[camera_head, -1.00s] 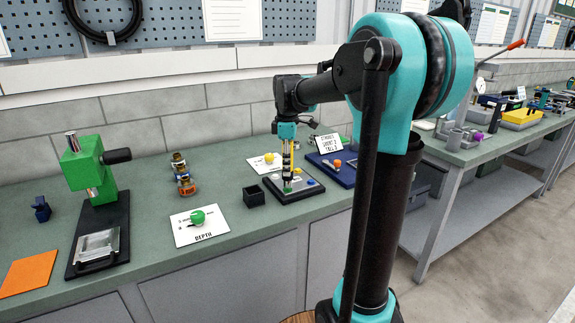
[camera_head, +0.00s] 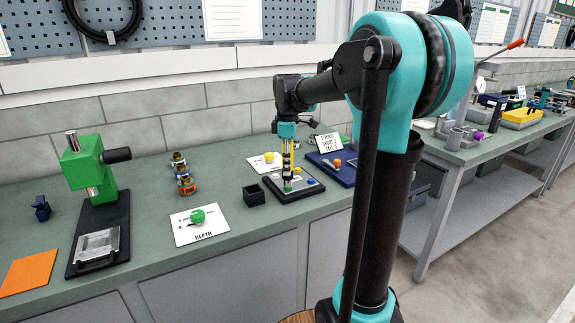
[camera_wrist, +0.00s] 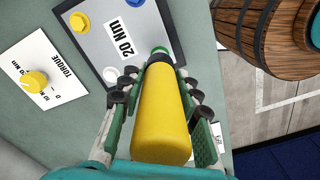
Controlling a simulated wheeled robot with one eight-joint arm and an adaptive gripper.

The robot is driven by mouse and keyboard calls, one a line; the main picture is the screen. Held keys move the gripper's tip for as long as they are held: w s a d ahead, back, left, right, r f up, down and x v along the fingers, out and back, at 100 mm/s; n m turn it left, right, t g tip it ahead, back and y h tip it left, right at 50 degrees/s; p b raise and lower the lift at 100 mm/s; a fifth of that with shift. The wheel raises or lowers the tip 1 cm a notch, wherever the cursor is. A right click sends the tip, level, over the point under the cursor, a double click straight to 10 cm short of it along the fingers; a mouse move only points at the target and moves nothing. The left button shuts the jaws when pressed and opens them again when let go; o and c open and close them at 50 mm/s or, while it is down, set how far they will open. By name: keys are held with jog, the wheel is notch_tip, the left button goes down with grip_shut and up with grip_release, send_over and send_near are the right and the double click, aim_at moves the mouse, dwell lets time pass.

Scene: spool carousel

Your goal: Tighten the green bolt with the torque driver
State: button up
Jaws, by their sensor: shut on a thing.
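My gripper (camera_wrist: 152,95) is shut on the yellow torque driver (camera_wrist: 161,118), with a finger on each side of its handle. In the head view my gripper (camera_head: 287,146) points down and the driver (camera_head: 286,165) hangs upright below it. The driver's lower end is over the green bolt (camera_wrist: 160,50) on the bolt plate (camera_wrist: 95,45), marked 20 Nm. The green bolt is partly hidden behind the driver's dark collar. Whether the tip touches its head I cannot tell. A yellow bolt (camera_wrist: 79,21), a blue bolt (camera_wrist: 136,2) and a white bolt (camera_wrist: 111,75) also sit on the plate.
A torque card with a yellow knob (camera_wrist: 37,82) lies beside the plate. A small black box (camera_head: 254,195), a depth card with a green knob (camera_head: 198,216) and a green press (camera_head: 90,170) stand to the left. A blue tray (camera_head: 335,168) is on the right.

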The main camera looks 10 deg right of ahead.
dwell(0.4)
jog(key=shift+r, duration=2.5)
jog(key=shift+r, duration=0.1)
